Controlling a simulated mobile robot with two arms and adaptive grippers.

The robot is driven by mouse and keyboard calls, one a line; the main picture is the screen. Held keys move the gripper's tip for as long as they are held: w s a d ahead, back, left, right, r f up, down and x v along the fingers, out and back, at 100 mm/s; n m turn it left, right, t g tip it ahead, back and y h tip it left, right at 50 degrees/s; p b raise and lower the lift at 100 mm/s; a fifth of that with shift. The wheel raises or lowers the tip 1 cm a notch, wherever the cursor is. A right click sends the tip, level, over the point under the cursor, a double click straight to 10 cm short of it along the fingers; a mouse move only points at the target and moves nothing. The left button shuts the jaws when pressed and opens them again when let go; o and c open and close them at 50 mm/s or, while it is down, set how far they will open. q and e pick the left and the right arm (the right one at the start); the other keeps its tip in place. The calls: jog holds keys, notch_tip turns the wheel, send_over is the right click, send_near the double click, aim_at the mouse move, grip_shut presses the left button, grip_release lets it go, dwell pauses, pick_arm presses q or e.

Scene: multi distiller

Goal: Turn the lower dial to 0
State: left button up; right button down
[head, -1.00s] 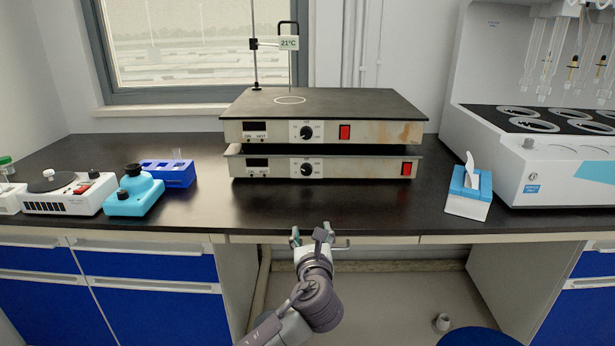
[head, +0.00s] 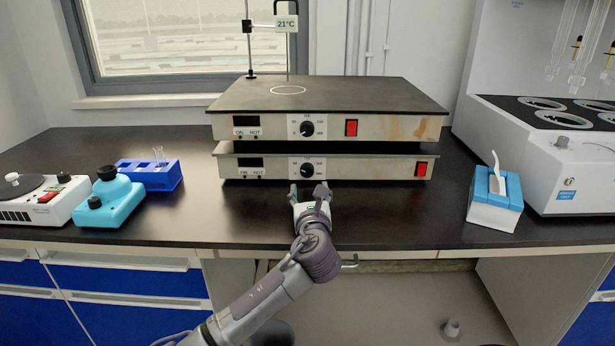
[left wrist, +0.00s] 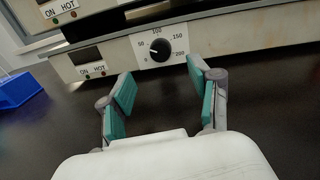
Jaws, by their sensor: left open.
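The lower dial (head: 307,170) is a round black knob on the front of the lower hot plate (head: 380,169). In the left wrist view the lower dial (left wrist: 160,50) sits on a white scale marked 50, 100, 150 and 200. Its white pointer line aims to the left, near the 50 side. My left gripper (head: 308,188) is open and empty, just in front of the dial and apart from it. In the left wrist view its teal-padded fingers (left wrist: 158,88) are spread to either side below the dial. My right gripper is not in view.
The upper hot plate (head: 378,127) has its own similar dial (head: 307,129) and a red switch. A blue tube rack (head: 148,175) and cyan device (head: 110,201) stand at left; a tissue box (head: 495,203) is at right. The counter (head: 400,215) around the gripper is clear.

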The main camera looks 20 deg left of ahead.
aim_at(307, 172)
pick_arm(q)
jog(key=b+x, duration=0.1)
jog(key=x, duration=0.6)
jog(key=shift+w+a+f, duration=0.1)
jog(key=shift+w+f, duration=0.05)
jog(key=shift+w, duration=0.15)
jog(key=shift+w+a, duration=0.15)
jog(key=shift+w, duration=0.3)
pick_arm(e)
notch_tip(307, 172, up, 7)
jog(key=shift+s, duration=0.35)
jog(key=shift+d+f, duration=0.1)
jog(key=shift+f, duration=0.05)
pick_arm(q)
jog(key=c, duration=1.2)
